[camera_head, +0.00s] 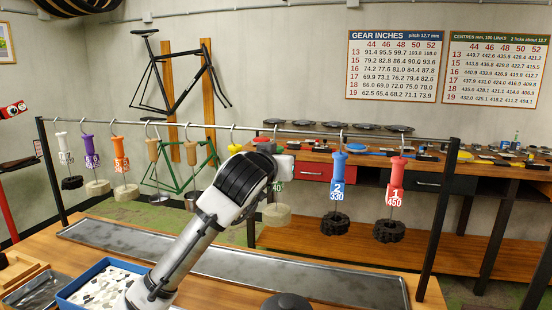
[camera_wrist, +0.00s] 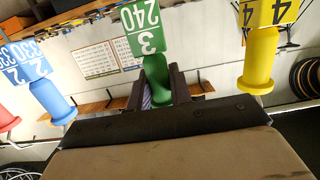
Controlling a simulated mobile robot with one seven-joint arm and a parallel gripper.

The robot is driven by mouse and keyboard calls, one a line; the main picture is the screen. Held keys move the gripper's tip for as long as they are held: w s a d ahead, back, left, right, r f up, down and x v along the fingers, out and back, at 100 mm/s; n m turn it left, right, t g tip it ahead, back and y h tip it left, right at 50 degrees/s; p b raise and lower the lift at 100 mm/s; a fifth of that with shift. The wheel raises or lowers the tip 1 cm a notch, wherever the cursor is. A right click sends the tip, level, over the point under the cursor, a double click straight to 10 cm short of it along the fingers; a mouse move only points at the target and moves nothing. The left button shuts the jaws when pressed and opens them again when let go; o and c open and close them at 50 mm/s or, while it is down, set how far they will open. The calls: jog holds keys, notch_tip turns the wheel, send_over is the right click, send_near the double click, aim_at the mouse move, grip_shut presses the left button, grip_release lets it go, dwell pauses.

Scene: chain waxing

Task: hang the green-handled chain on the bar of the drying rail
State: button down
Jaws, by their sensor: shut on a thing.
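The green-handled chain shows in the wrist view as a green handle (camera_wrist: 158,84) with a tag reading 3 and 240. My gripper (camera_wrist: 160,90) is shut on this handle, one finger on each side. In the head view my arm hides most of the handle; the lower tag and the grey chain bundle (camera_head: 276,214) hang below my wrist. The drying rail's bar (camera_head: 312,132) runs across the head view, and the green handle is just under it. A hook shows at the bar above my gripper, but I cannot tell whether it rests on it.
A blue-handled chain (camera_head: 337,178) and a red-handled chain (camera_head: 395,182) hang to the right. A yellow handle (camera_wrist: 260,62) is close on the other side. Several more chains hang left. A metal drip tray (camera_head: 320,278) and a blue tray (camera_head: 72,297) are below.

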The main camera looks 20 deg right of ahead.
dwell(0.4)
jog(key=c, duration=0.9)
grip_release()
jog(key=shift+s+a, duration=0.1)
jog(key=v, duration=1)
jog(key=shift+s+a, duration=0.25)
jog(key=shift+s, duration=0.1)
